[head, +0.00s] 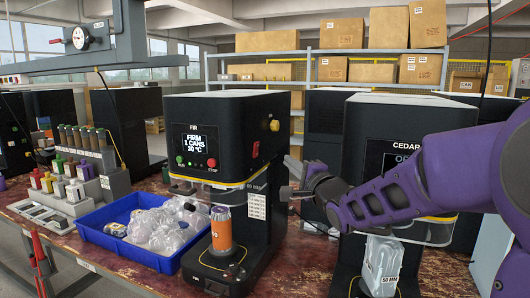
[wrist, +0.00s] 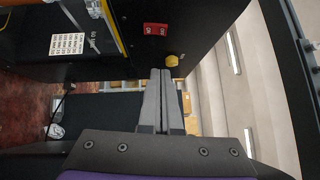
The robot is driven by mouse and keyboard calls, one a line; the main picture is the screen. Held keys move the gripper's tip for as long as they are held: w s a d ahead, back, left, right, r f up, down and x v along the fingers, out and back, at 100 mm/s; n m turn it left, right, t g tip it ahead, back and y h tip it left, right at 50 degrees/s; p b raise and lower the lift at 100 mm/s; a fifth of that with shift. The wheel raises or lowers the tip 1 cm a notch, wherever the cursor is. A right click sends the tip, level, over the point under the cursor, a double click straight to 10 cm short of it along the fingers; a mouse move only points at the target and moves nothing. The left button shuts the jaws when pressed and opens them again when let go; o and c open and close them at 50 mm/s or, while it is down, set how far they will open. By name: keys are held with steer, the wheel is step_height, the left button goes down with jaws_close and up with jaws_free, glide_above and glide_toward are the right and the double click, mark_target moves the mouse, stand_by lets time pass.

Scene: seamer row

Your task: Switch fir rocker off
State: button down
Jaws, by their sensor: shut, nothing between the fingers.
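The FIR machine (head: 222,130) is a black seamer with a lit screen reading FIRM, 1 CANS, 30 °C. Its red rocker (head: 255,149) sits on the right side face. In the wrist view the red rocker (wrist: 156,29) has white marks, too small to read, and its tilt cannot be told. My gripper (head: 288,162) is to the right of that side face, apart from the rocker. In the wrist view my gripper (wrist: 161,72) has its fingers together and empty, pointing at the side face, with the rocker beyond the tips.
A yellow knob (head: 274,125) is near the rocker; it shows just beyond my fingertips in the wrist view (wrist: 172,61). A white label (head: 256,206) is lower on the side. The CEDAR machine (head: 385,115) stands close on the right. A blue bin (head: 125,257) is left.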

mark_target(257, 150)
steer(key=w+a+r+b, duration=0.1)
steer(key=w+a, duration=0.5)
steer(key=w, duration=0.2)
steer(key=shift+w+a, duration=0.3)
steer(key=shift+w, duration=0.05)
steer(key=shift+r, duration=0.1)
steer(key=shift+a+r+p, duration=0.1)
steer(key=shift+a+p, duration=0.15)
steer(key=shift+p, duration=0.2)
steer(key=shift+d, duration=0.15)
